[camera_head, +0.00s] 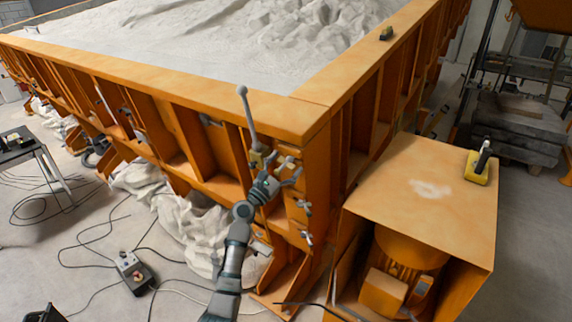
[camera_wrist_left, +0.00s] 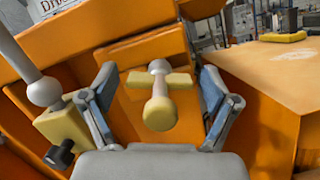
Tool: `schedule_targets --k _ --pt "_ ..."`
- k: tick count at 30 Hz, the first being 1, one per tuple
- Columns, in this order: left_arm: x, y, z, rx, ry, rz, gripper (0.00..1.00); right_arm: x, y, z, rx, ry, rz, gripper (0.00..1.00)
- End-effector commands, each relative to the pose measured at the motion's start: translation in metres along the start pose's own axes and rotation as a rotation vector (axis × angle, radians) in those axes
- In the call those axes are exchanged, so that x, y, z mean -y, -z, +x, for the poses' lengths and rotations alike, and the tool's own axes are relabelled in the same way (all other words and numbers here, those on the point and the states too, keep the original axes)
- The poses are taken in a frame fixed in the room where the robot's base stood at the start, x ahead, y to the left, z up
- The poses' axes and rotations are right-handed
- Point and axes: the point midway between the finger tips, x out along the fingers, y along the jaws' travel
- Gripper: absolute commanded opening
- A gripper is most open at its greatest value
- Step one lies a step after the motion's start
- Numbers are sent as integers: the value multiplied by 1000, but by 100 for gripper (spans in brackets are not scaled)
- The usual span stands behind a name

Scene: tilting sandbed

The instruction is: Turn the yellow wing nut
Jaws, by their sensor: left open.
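The yellow wing nut (camera_wrist_left: 160,110) shows in the left wrist view, with two flat yellow wings, a grey middle and a rounded yellow end facing the camera. It sits on an orange plate of the sandbed frame. My left gripper (camera_wrist_left: 158,82) is open, with one finger on each side of the nut and a visible gap to both wings. In the head view my left gripper (camera_head: 284,170) is up against the frame's corner post, and the nut is hard to make out there. My right gripper is not in view.
A grey ball-ended lever (camera_head: 246,110) rises beside the gripper; its yellow base (camera_wrist_left: 62,128) has a black knob. Grey wing nuts (camera_head: 304,207) sit lower on the post. An orange motor housing (camera_head: 425,190) stands to the right. Cables and a control box (camera_head: 133,271) lie on the floor.

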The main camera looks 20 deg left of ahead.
Motion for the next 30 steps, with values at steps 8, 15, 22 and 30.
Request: schedule_targets --k 8,15,22,30 --pt "0 0 0 0 0 0 38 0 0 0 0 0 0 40" --pt "0 0 0 0 1 5 27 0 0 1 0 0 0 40" --pt "0 2 -1 0 13 68 27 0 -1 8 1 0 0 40" --pt "0 3 -2 1 54 258 27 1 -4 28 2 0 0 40"
